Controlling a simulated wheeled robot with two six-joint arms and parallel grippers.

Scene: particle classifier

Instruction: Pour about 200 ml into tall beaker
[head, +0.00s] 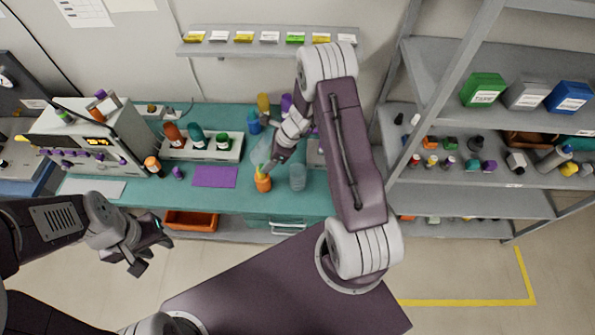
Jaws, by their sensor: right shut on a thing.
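My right gripper (272,160) is over the bench, shut on a pale translucent vessel (260,148) that looks tilted. Just below it stands a small orange container (263,184) with a yellow part at its top; whether that yellow is a liquid stream I cannot tell. A clear beaker (297,177) stands upright to its right, apart from the gripper. I cannot tell for sure which vessel is the tall beaker, nor any liquid level. My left gripper (153,256) is open and empty, in front of the bench's front edge.
The teal bench (215,199) holds a purple mat (215,177), a rack (226,154) with several bottles, and an instrument (90,135) at left. Yellow, blue and purple bottles stand behind my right gripper. Grey shelves (480,205) stand at right; an orange bin (190,221) sits below the bench.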

